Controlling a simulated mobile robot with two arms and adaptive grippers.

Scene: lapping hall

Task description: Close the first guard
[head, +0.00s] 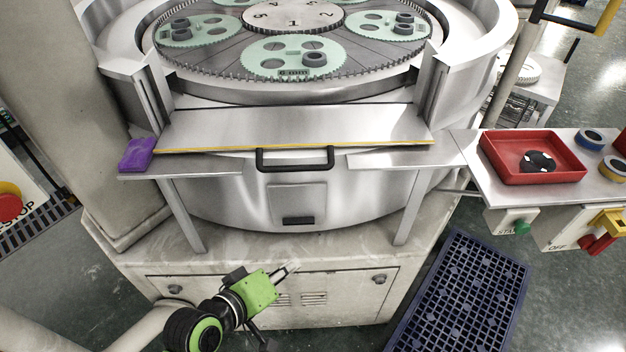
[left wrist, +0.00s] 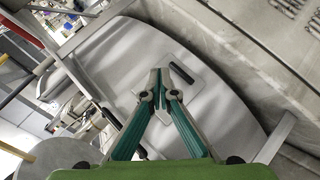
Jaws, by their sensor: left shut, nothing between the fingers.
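The guard (head: 300,127) is a flat metal panel with a yellow lower edge, between two upright side posts at the front of the lapping machine. It sits low, and the toothed plate behind it is open to view. A black bar handle (head: 295,160) is fixed at its front edge. My left gripper (head: 287,271) is shut and empty, below and in front of the handle and clear of it. In the left wrist view its fingertips (left wrist: 159,74) meet in front of the curved metal drum. My right gripper is not in view.
A purple object (head: 137,153) lies on the left ledge. A red tray (head: 494,151) with a dark part stands on the right side table. A blue crate (head: 462,295) is on the floor at right. Narrow support legs stand under the ledges.

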